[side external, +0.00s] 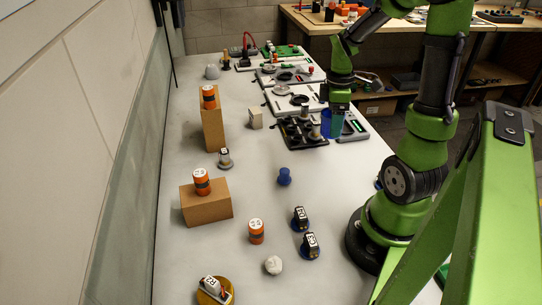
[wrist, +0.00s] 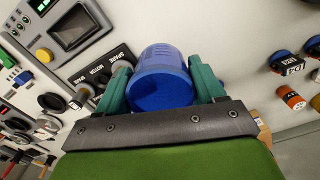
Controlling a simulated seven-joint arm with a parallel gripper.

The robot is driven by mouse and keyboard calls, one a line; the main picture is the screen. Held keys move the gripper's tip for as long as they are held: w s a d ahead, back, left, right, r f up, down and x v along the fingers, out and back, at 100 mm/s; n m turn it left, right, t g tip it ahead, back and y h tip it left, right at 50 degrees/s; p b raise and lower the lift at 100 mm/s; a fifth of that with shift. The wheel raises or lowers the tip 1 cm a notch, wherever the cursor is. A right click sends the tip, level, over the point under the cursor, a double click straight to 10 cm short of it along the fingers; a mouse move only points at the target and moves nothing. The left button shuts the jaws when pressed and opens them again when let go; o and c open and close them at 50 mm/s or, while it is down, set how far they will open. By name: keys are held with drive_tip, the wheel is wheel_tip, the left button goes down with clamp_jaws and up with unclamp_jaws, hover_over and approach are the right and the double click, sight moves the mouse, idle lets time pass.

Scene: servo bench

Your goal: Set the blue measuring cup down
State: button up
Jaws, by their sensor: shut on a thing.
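The blue measuring cup (wrist: 163,80) sits between the two teal fingers of my gripper (wrist: 163,92) in the wrist view. The fingers are shut on its sides. In the side external view the blue cup (side external: 332,124) shows under my gripper (side external: 338,108), near the dark board and the white panel. I cannot tell from these frames whether its base touches anything.
A dark board with metal parts (side external: 292,133) and a white panel (side external: 357,129) are close to the cup. A blue spool-shaped thing (side external: 284,177), an orange cylinder (side external: 256,231) and cardboard boxes (side external: 207,205) stand nearer the camera.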

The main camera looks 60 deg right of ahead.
drive_tip(key=w+a+n, duration=0.6)
drive_tip(key=w, duration=0.1)
drive_tip(key=w+a+n, duration=0.3)
drive_tip(key=w+n, duration=0.1)
drive_tip(key=shift+w+r, duration=0.1)
drive_tip(key=shift+r, duration=0.15)
drive_tip(key=shift+w+a+n, duration=0.1)
drive_tip(key=shift+w+n, duration=0.15)
drive_tip(key=shift+n, duration=0.35)
wheel_tip(320, 180, down, 10)
drive_tip(key=shift+r, duration=0.15)
drive_tip(key=o, duration=1)
drive_tip(key=shift+o, duration=0.2)
